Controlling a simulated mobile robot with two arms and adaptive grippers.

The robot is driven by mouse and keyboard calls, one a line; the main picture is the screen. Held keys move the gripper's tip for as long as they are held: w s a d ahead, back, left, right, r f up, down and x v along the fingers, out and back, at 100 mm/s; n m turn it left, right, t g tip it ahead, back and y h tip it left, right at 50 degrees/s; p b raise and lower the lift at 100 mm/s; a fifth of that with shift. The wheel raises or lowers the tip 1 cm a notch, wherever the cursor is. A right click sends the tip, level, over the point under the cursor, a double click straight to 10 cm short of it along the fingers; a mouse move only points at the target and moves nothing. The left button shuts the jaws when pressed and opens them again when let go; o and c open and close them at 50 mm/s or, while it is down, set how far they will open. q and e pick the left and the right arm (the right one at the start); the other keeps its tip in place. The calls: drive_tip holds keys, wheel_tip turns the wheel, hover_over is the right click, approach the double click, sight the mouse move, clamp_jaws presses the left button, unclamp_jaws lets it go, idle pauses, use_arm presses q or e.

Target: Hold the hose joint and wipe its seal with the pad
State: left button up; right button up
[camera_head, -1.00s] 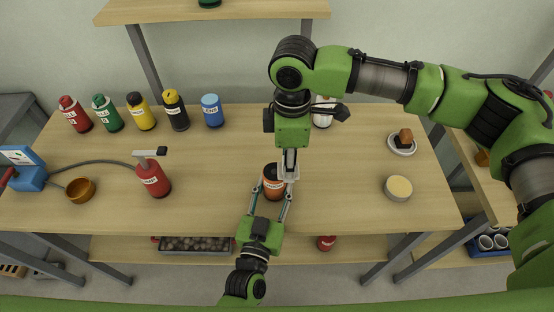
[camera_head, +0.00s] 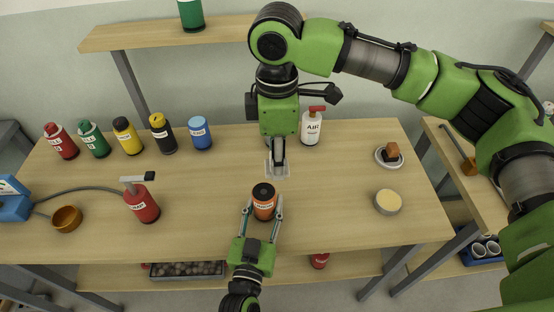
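My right gripper (camera_head: 278,162) points down behind the bottle. Its fingers look close together on a small clear, pale-edged square piece (camera_head: 269,172). A grey hose (camera_head: 88,190) runs from a blue device (camera_head: 14,200) toward a red can (camera_head: 143,204) with a grey lever. I cannot tell which thing is the hose joint or the pad.
Several coloured bottles (camera_head: 94,140) line the back left. A white AIR bottle (camera_head: 311,127) stands behind my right gripper. A copper bowl (camera_head: 67,219) is at the left. A round tin (camera_head: 388,203) and a white dish (camera_head: 381,160) with a brown block are at the right.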

use_arm(q)
drive_tip(key=o, duration=1.3)
drive_tip(key=v, duration=1.2)
drive_tip(key=shift+s+f, duration=0.1)
